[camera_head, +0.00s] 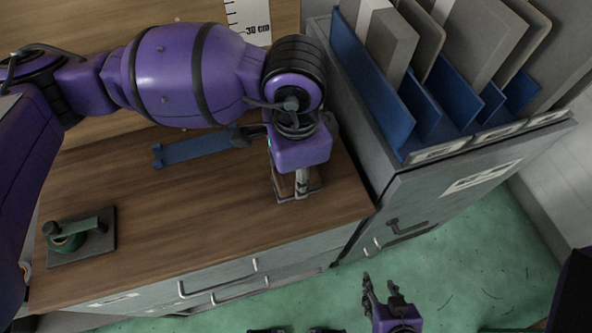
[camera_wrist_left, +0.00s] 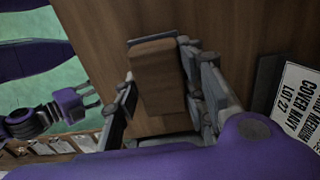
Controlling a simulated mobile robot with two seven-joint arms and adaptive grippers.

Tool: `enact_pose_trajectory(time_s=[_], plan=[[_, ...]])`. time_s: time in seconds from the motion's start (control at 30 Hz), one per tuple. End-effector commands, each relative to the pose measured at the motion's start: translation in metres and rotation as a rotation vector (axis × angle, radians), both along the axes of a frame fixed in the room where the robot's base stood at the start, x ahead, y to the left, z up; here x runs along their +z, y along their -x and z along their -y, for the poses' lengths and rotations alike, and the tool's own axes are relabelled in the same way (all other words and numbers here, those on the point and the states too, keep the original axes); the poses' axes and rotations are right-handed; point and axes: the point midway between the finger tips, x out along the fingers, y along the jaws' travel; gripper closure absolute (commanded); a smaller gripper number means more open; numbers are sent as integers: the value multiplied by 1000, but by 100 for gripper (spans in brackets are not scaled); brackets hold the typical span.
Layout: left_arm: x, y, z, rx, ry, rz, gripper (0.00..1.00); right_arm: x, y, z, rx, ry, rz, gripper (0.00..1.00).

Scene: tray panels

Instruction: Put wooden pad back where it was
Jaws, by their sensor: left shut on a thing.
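My left gripper (camera_head: 302,190) points down over the right end of the wooden worktop. In the left wrist view, its fingers (camera_wrist_left: 160,100) are on both sides of a brown wooden pad (camera_wrist_left: 153,68), and it is shut on it. In the head view the pad is mostly hidden by the gripper; a thin square frame or plate (camera_head: 287,198) shows around the fingertips. I cannot tell whether the pad touches the surface. My right gripper (camera_head: 378,285) is open and empty over the green floor at the bottom.
A blue flat tool (camera_head: 190,149) lies on the worktop (camera_head: 150,210) behind the gripper. A green device on a dark plate (camera_head: 97,250) stands at left. A grey cabinet at right carries a blue rack (camera_head: 372,68) with several upright panels. A printed label (camera_wrist_left: 298,105) shows in the wrist view.

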Motion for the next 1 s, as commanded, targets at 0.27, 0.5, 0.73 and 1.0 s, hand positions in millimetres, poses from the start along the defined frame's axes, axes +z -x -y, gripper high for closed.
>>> enact_pose_trajectory(time_s=[0.27, 0.5, 0.73, 1.0], plan=[[-4, 0, 0, -1, 0, -1, 86, -7, 7, 0, 0, 1, -14, 60], [-2, 0, 0, 0, 0, 0, 43, -6, 6, 0, 0, 1, -14, 60], [-1, 0, 0, 0, 0, 1, 43, -4, 4, 0, 1, 1, -9, 60], [32, -1, 1, -2, 3, 5, 43, -2, 2, 0, 0, 0, -4, 60]])
